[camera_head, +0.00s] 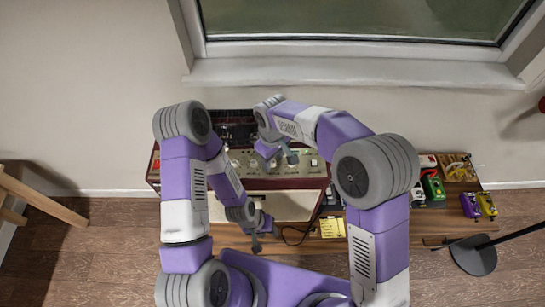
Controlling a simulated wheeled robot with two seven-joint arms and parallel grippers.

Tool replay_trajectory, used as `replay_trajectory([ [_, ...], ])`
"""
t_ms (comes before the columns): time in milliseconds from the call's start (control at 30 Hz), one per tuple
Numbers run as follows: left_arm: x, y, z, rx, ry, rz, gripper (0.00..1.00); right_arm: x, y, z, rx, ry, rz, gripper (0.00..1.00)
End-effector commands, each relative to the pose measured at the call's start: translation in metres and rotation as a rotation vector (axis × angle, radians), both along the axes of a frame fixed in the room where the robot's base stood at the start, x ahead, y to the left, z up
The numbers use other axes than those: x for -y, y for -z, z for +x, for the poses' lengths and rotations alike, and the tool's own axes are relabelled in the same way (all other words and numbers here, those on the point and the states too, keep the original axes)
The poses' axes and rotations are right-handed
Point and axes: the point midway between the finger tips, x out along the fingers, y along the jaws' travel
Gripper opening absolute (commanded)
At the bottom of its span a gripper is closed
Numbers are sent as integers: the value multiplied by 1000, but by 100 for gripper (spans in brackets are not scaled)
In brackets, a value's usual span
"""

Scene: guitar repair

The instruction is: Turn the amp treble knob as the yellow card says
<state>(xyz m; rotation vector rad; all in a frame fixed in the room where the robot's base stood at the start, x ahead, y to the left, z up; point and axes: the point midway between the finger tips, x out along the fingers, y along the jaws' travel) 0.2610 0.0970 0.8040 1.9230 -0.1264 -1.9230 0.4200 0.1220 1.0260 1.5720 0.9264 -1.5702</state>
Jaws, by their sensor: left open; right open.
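The amp (285,184) is a dark red box with a light control panel and a row of small knobs (312,161). I cannot tell which knob is the treble knob, nor its setting; my arms cover part of the panel. My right gripper (280,160) is open over the middle of the knob row; contact with a knob cannot be made out. My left gripper (260,236) is open and empty in front of the amp, below the panel. The yellow card (332,227) lies right of the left gripper; its writing is too small to read.
A wooden bench (440,222) extends right, with a green pedal (433,187), a purple pedal (470,204) and a yellow pedal (487,204). A black cable (296,238) curls near the card. A window sill (350,73) is behind. A black round-based stand (474,256) is at right.

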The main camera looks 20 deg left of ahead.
Motion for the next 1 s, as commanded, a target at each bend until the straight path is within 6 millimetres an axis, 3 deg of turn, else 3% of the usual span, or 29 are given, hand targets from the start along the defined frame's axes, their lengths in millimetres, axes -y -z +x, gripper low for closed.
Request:
replay_trajectory([
  [133, 0, -1, 0, 0, 0, 0, 43, 0, -11, 1, 3, 1, 3, 47],
  [500, 0, -6, 0, 0, 0, 0, 43, 0, -68, 1, 2, -1, 2, 47],
  [1000, 0, -6, 0, 0, 0, 0, 43, 0, -76, 0, 0, 0, 1, 47],
])
